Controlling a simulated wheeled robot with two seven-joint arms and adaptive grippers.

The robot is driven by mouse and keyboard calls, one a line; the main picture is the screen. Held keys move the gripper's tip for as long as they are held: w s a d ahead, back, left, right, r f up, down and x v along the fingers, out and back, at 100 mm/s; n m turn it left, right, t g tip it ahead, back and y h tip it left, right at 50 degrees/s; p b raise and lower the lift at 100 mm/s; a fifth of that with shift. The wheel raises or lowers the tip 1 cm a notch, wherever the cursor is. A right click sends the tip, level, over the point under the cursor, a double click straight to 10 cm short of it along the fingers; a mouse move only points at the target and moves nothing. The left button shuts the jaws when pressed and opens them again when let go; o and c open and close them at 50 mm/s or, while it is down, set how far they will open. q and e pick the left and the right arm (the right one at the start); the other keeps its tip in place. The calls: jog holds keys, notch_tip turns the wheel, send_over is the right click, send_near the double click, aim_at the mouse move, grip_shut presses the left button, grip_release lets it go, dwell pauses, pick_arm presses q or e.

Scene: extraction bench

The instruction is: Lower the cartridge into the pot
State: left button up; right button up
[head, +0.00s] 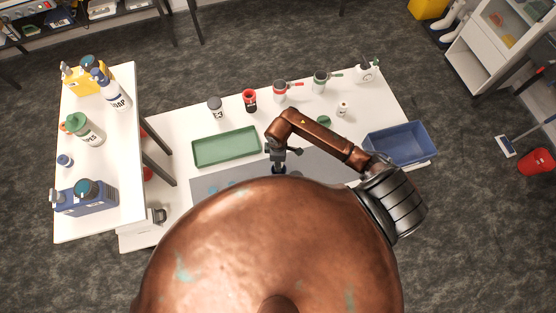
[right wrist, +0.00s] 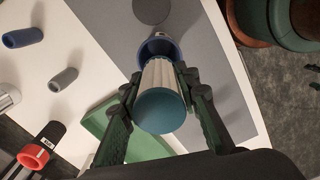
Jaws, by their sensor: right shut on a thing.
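My right gripper (head: 278,150) is over the grey mat (head: 325,166) in the head view. In the right wrist view its fingers (right wrist: 160,84) are shut on the sides of the cartridge (right wrist: 161,108), a pale ribbed cylinder with a teal end facing the camera. The dark blue pot (right wrist: 151,47) shows just beyond the cartridge's far end. That end overlaps the pot's mouth in the picture; I cannot tell whether it is inside or above the rim. In the head view the pot is mostly hidden under the gripper. My left gripper is not in view.
Several bottles and cups, including a red cup (head: 249,103), line the back. A side table (head: 110,150) holds bottles. My copper body hides the front.

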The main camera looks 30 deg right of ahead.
jog(key=shift+f+b, duration=1.5)
jog(key=shift+f, duration=0.55)
jog(key=o, duration=1.2)
jog(key=shift+o, duration=0.2)
notch_tip(320, 180, up, 7)
jog(key=p, duration=0.5)
jog(key=shift+r+p, duration=0.1)
jog(key=shift+p, duration=0.3)
